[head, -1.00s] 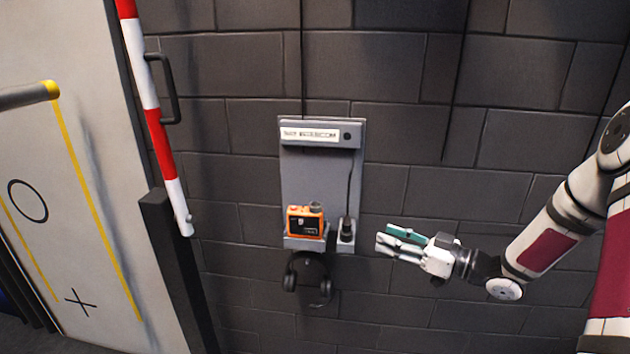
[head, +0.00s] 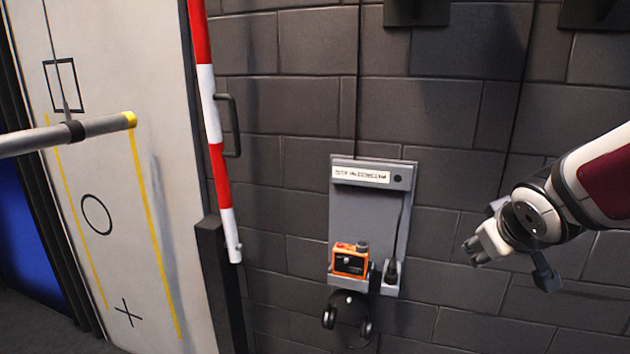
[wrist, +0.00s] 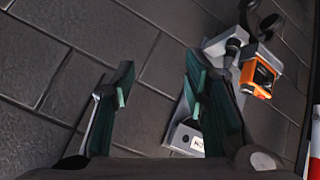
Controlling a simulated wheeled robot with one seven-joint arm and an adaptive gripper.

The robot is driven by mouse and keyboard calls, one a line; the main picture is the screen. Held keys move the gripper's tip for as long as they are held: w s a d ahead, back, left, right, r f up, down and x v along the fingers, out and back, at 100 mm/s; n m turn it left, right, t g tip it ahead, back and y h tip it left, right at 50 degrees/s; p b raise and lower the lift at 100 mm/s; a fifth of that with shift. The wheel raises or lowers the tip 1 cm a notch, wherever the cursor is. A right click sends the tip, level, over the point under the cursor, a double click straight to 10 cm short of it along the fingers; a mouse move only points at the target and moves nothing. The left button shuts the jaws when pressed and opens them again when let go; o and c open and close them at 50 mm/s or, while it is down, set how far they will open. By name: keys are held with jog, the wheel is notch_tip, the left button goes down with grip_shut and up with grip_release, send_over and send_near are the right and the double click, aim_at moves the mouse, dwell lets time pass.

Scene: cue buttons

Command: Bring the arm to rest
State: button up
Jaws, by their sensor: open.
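My gripper (head: 474,250) is at the right in the head view, to the right of a grey wall panel and apart from it. In the wrist view, its two green-padded fingers (wrist: 158,110) stand apart with nothing between them. My arm, white with a dark red patch, reaches in from the right edge of the head view.
The grey wall panel (head: 343,215) bears an orange device (head: 350,262) and a dark corded piece (head: 391,272) on its ledge. Black headphones (head: 348,316) hang below. A red-and-white pole (head: 215,150) and a grey bar with yellow end (head: 100,126) are at left.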

jog(key=s+a+m+g+y, duration=0.1)
jog(key=s+a, duration=0.4)
jog(key=s, duration=0.7)
jog(key=s+a+m+g+y, duration=0.1)
jog(key=s+a, duration=0.5)
jog(key=s, duration=0.6)
jog(key=g+y, duration=0.1)
jog(key=g, duration=0.1)
jog(key=shift+r+m+g+p, duration=0.3)
jog(key=shift+p, duration=0.1)
